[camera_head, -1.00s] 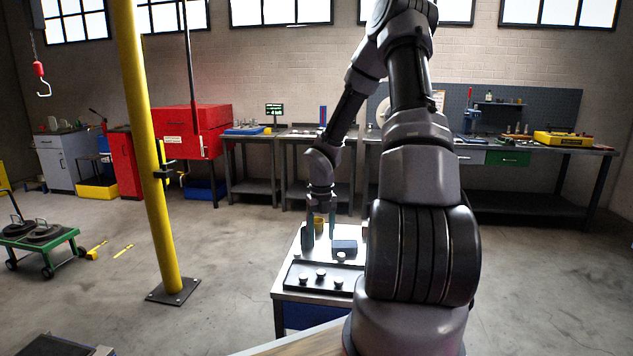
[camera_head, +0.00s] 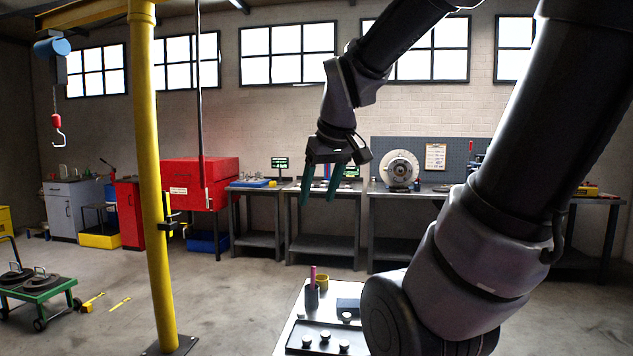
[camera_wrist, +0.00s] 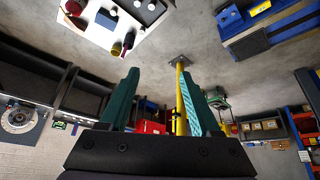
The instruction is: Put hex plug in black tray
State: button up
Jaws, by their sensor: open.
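The black tray (camera_head: 318,350) lies on a small white-topped table at the bottom of the head view, partly cut off by the frame edge. Several small pale-topped plugs (camera_head: 325,337) stand in it. I cannot tell which piece is the hex plug. The tray also shows at the top of the wrist view (camera_wrist: 150,15). My gripper (camera_head: 318,196) is open and empty, high in the air above and behind the table, its green fingers spread. They also show in the wrist view (camera_wrist: 160,85).
A dark cup (camera_head: 312,297) with a pink stick, a yellow cup (camera_head: 323,282) and a blue-grey block (camera_head: 348,306) stand behind the tray. A yellow post (camera_head: 155,200) rises at left. Workbenches line the back wall. Air around my gripper is clear.

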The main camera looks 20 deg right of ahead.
jog(key=s+r+m, duration=0.1)
jog(key=s+a+r+m+t+y, duration=0.1)
jog(key=s+m, duration=0.1)
jog(key=s+a+r+m, duration=0.1)
jog(key=m, duration=0.1)
jog(key=shift+s+a+t+y, duration=0.2)
jog(key=shift+t+y, duration=0.1)
jog(key=shift+y, duration=0.1)
dwell(0.9)
